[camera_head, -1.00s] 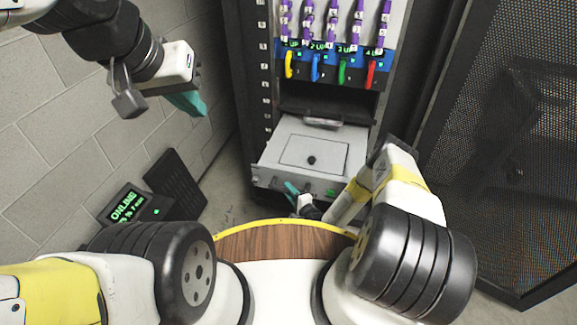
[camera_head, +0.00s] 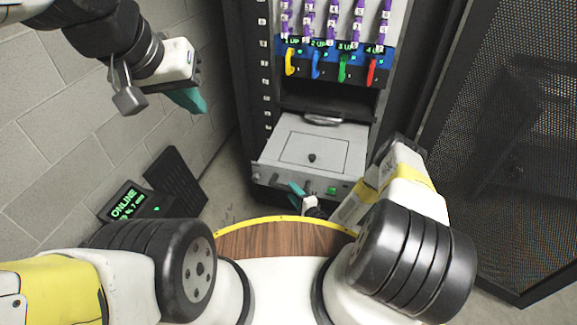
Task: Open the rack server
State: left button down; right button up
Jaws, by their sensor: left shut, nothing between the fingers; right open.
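The rack server is a light grey drawer (camera_head: 345,140) pulled out of the black rack, with a small black knob on its flat top and a green light on its front. Its top looks closed. My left gripper (camera_head: 190,99), with teal fingers, is shut and empty, high at the left and well away from the drawer. My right gripper (camera_head: 296,189) is at the drawer's front, low and left of the green light. Its teal finger shows, but I cannot tell whether it touches the front.
Above the drawer are a dark bay and a panel with coloured handles (camera_head: 330,66) and purple cables. A black mesh door (camera_head: 505,140) stands at the right. A small display (camera_head: 128,203) sits at the lower left by a grey block wall (camera_head: 60,130).

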jog(key=v, duration=0.4)
jog(key=shift+s+d, duration=0.25)
jog(key=shift+s, duration=0.1)
